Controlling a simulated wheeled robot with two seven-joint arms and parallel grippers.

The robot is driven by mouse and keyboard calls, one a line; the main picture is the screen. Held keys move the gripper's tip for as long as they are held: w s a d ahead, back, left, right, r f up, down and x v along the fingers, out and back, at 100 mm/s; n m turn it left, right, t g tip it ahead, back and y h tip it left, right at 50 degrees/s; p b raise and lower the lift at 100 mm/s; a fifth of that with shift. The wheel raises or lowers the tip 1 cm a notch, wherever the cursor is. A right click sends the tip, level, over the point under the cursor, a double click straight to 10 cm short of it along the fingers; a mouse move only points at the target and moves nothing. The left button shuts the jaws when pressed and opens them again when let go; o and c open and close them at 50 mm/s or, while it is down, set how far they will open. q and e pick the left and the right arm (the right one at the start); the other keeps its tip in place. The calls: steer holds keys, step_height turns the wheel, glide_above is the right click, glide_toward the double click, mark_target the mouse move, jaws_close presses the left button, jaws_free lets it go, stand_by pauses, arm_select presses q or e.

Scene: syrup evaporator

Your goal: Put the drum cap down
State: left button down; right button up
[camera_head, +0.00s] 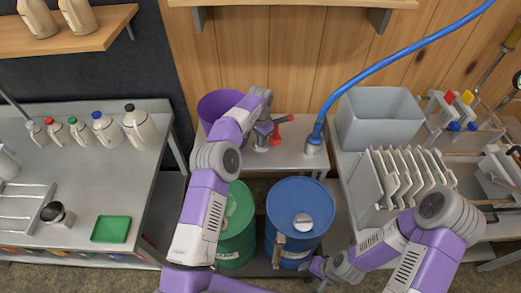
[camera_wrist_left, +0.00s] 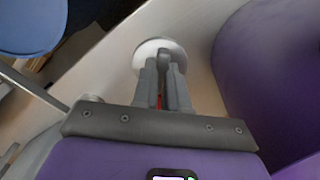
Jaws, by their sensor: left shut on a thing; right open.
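My left gripper (camera_head: 264,132) is over the small steel table (camera_head: 225,149) behind the drums. In the left wrist view its fingers (camera_wrist_left: 162,68) are shut on a pale round drum cap (camera_wrist_left: 146,49). The cap shows as a small whitish disc (camera_head: 261,148) under the gripper in the head view; I cannot tell whether it touches the table. A blue drum (camera_head: 287,193) with a pale disc (camera_head: 303,220) on its top stands in front. My right gripper (camera_head: 318,268) is open, low beside the blue drum's right side.
A purple bucket (camera_head: 212,101), a red-handled tool (camera_head: 283,129) and a blue hose's metal end (camera_head: 314,145) crowd the small table. A green drum (camera_head: 240,215) stands left of the blue one. A grey bin (camera_head: 378,117) and white rack (camera_head: 405,180) are right.

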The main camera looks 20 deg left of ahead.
mark_target(260, 149)
arm_select(q)
step_height(260, 149, down, 5)
steer(key=shift+f+b, duration=0.15)
steer(key=shift+b, duration=0.3)
steer(key=shift+f, duration=0.15)
steer(key=c, duration=1.2)
jaws_free()
steer(key=shift+o, duration=0.2)
step_height(260, 149, up, 12)
steer(key=p, duration=0.2)
steer(key=shift+s+p, duration=0.1)
steer(key=shift+p, duration=0.3)
